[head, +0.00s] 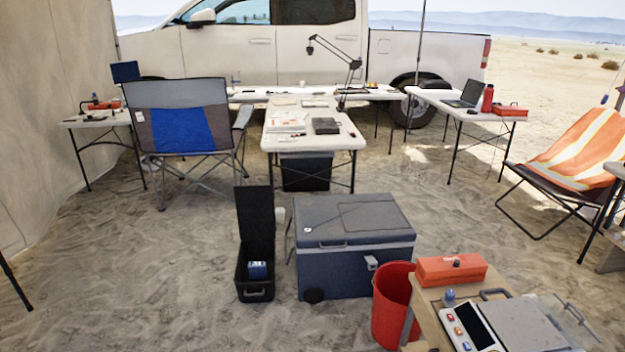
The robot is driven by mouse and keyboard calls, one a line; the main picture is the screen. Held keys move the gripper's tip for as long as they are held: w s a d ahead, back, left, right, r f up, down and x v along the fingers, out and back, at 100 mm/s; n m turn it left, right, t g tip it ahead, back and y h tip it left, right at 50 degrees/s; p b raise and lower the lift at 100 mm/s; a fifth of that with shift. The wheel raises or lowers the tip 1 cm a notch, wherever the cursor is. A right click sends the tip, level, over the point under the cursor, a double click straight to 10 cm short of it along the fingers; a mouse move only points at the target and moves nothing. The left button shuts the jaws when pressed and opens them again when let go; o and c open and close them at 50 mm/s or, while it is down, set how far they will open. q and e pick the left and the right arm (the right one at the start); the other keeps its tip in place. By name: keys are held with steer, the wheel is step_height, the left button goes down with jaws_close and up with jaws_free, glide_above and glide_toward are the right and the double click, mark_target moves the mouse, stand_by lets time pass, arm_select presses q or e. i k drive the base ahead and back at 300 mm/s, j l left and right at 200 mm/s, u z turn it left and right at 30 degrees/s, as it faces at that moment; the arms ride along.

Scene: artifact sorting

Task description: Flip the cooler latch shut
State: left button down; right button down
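The cooler (340,268) is a dark blue-grey box with a grey lid (352,217), standing on the sand in the middle of the head view. Its lid looks closed. A small light-coloured latch or handle piece (371,263) sits on its front near the right end. A handle-like bar (333,244) shows at the lid's front edge. I cannot tell whether any latch is flipped shut. Neither of my grippers is in view.
An open black box (254,272) with its lid raised stands left of the cooler. A red bucket (393,305) and a small table with an orange box (451,270) stand close to its right. Open sand lies in front and left. Folding tables and chairs stand farther back.

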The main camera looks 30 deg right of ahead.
mark_target(370, 259)
steer(key=i+z, duration=0.25)
steer(key=z, duration=0.15)
steer(key=i+z, duration=0.25)
steer(key=z, duration=0.2)
steer(key=i+z, duration=0.25)
steer(key=z, duration=0.15)
steer(key=i+j+z, duration=0.2)
steer(key=z, duration=0.25)
steer(key=i+j+z, duration=0.2)
steer(key=z, duration=0.2)
steer(key=i+j+z, duration=0.4)
steer(key=j, duration=0.25)
steer(key=i+j+z, duration=0.1)
steer(key=j+z, duration=0.15)
steer(key=i+j+z, duration=0.2)
steer(key=j, duration=0.3)
steer(key=j+z, duration=0.2)
steer(key=j, duration=0.2)
